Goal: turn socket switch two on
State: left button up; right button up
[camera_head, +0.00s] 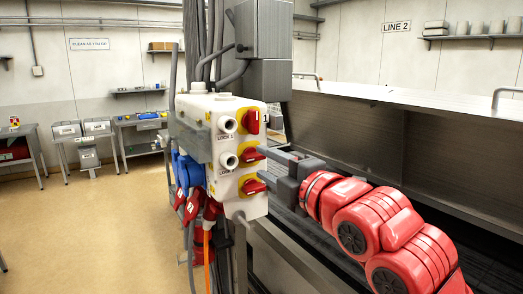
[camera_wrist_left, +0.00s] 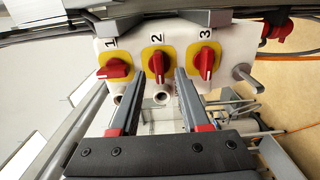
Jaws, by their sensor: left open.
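A white socket box (camera_head: 222,118) carries three red rotary switches on yellow plates. Switch two (camera_head: 250,154) is the middle one; it also shows in the left wrist view (camera_wrist_left: 157,64), its handle upright there. Switch one (camera_wrist_left: 115,68) has its handle lying crosswise. Switch three (camera_wrist_left: 206,62) has its handle upright like switch two. My left gripper (camera_head: 263,164) is open and empty, pointing at the box front. In the left wrist view its fingertips (camera_wrist_left: 158,74) lie either side of switch two. Whether they touch it cannot be told. My right gripper is out of view.
Blue and red plugs (camera_head: 188,172) hang at the box's left side, with an orange cable below. Grey conduits and a grey cabinet (camera_head: 262,30) stand above and behind. A long metal counter (camera_head: 350,120) is at the right. Open floor lies at the left.

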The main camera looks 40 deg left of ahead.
aim_at(254, 157)
pick_arm(q)
jog(key=shift+x, duration=1.1)
grip_shut()
